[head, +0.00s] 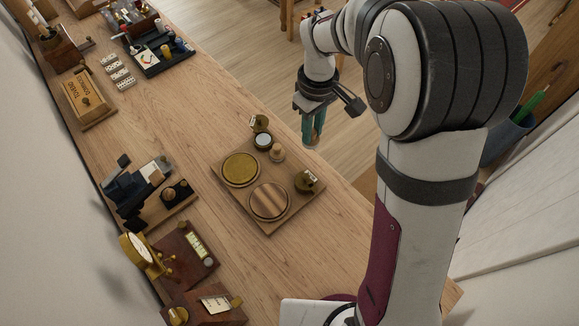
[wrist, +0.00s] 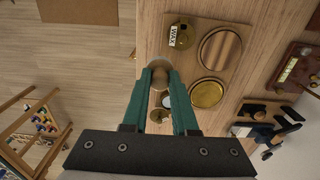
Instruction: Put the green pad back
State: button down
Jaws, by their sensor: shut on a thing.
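My gripper (head: 313,138) has teal fingers and hangs past the right edge of the wooden bench, beside the square wooden tray (head: 233,206). In the wrist view its fingers (wrist: 159,72) are shut on a small round tan-brown thing (wrist: 158,66). Only part of that thing shows, and I cannot tell whether it is the green pad. I make out no separate green pad in either view. The tray holds a gold disc (head: 240,168), a striped wooden disc (head: 269,201), a small wooden knob (head: 278,153), a round pot (head: 263,140) and two labelled brass pots (head: 306,182) (head: 260,122).
Along the bench's left side stand a dark blue device (head: 128,190), a gold dial instrument (head: 137,249), a wooden box (head: 84,96) and a black tray (head: 160,58). Bare bench lies around the square tray. Floor lies below my gripper, with wooden furniture (wrist: 28,125) at left in the wrist view.

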jog(key=s+d, duration=0.4)
jog(key=d, duration=0.3)
jog(key=w+a+f, duration=0.1)
jog(key=a+f, duration=0.1)
jog(key=a, duration=0.1)
jog(key=w+a+f, duration=0.1)
jog(key=a+f, duration=0.1)
jog(key=a, duration=0.2)
jog(key=a+f, duration=0.2)
jog(key=a, duration=0.2)
jog(key=shift+w+f, duration=0.4)
jog(key=shift+a+f, duration=0.15)
jog(key=shift+f, duration=1.8)
jog(key=shift+f, duration=0.15)
jog(key=c, duration=0.7)
grip_release()
